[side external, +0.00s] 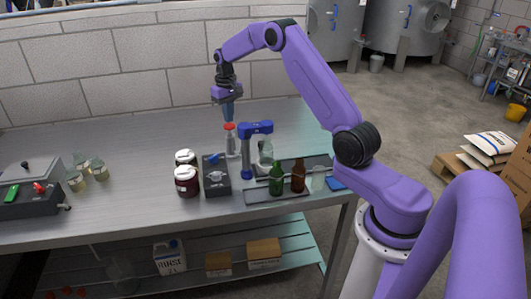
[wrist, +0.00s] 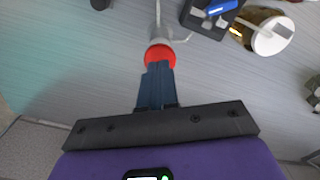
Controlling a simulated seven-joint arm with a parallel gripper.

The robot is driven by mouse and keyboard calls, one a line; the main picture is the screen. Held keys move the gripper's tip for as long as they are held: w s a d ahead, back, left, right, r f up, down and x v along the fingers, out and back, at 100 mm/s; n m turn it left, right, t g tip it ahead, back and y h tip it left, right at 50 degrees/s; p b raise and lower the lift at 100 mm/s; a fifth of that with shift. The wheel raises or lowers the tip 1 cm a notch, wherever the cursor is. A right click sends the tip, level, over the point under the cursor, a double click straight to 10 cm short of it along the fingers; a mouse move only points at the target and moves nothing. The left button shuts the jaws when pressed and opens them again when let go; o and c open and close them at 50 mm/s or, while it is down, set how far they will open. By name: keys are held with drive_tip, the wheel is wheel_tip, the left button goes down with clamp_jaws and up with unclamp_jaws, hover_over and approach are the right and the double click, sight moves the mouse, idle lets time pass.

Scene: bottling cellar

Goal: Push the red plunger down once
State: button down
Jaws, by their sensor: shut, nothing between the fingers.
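The red plunger (side external: 229,126) tops a clear, slim dispenser (side external: 231,143) standing upright on the metal bench. My gripper (side external: 228,117) points straight down, its blue fingers shut and empty, with the tips right over the red plunger. In the wrist view the plunger (wrist: 158,51) shows just beyond my fingertips (wrist: 157,66), which overlap its near edge. I cannot tell whether the tips touch it or sit just above it. A thin spout (wrist: 158,14) reaches away from the dispenser in the wrist view.
A blue lever device (side external: 255,129) stands just right of the dispenser. A dark box (side external: 215,178), dark jars (side external: 187,182) and green (side external: 276,181) and brown (side external: 298,177) bottles stand nearer the bench front.

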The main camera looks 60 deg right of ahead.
sight(229, 125)
drive_tip(key=shift+f, duration=1.8)
drive_tip(key=shift+r, duration=1.85)
drive_tip(key=shift+r, duration=0.1)
drive_tip(key=shift+r, duration=2.4)
